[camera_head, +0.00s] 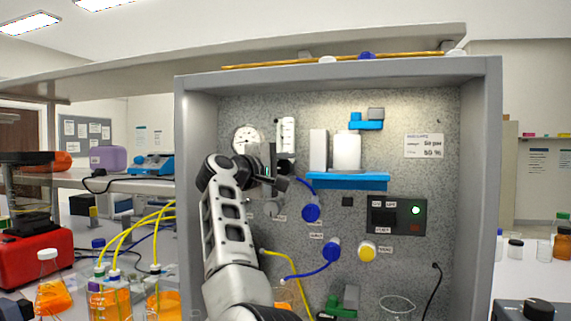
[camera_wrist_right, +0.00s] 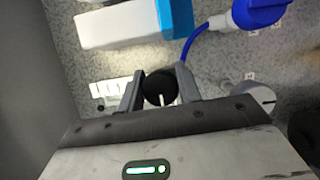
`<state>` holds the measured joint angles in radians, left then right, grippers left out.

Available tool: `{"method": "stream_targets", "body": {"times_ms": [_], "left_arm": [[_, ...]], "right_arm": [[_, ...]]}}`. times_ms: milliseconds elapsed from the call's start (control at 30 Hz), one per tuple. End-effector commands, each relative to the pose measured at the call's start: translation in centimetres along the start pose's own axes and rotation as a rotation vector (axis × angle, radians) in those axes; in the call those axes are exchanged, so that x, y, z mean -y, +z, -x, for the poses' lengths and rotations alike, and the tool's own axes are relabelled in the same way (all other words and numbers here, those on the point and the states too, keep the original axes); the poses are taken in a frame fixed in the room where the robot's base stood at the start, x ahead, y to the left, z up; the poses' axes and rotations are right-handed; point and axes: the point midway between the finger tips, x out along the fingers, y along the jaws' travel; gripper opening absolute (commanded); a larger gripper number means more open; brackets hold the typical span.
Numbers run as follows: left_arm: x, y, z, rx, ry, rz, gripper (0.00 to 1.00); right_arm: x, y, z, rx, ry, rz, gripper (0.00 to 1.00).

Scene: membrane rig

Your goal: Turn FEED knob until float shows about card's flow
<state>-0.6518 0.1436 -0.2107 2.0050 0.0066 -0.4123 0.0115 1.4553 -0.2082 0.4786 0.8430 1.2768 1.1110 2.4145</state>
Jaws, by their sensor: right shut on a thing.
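My right gripper (camera_head: 274,180) is at the rig's back panel. In the right wrist view its fingers (camera_wrist_right: 160,86) stand on both sides of a round black knob (camera_wrist_right: 158,90) with a white pointer line, and are shut on it. My gripper hides this knob in the head view. A white upright flow meter (camera_head: 287,137) is just above the gripper; its float is too small to read. The card (camera_head: 424,146) is on the panel at the upper right; its print is blurred. My left gripper is not in view.
A round gauge (camera_head: 246,139) is left of the flow meter. A blue shelf (camera_head: 347,181) holds white containers at the right. A grey knob (camera_head: 272,208) and a blue valve (camera_head: 311,208) are below the gripper. Blue and yellow tubes run lower down.

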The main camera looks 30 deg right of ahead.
Motion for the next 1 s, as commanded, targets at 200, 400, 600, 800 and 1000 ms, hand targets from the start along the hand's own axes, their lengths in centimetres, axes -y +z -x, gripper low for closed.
{"method": "stream_targets", "body": {"times_ms": [200,400,600,800,1000], "left_arm": [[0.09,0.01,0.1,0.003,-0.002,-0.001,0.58],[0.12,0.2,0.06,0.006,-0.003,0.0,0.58],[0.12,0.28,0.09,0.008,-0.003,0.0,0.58],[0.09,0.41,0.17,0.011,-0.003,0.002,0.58],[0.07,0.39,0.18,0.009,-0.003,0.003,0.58]], "right_arm": [[0.13,-0.08,0.03,-0.002,-0.018,-0.036,0.12],[0.17,-0.08,0.02,-0.002,-0.02,-0.042,0.12],[0.16,-0.08,0.02,-0.002,-0.02,-0.041,0.12],[0.12,-0.05,0.01,-0.002,-0.019,-0.041,0.56],[0.09,-0.04,0.1,-0.001,-0.018,-0.041,0.56]]}}
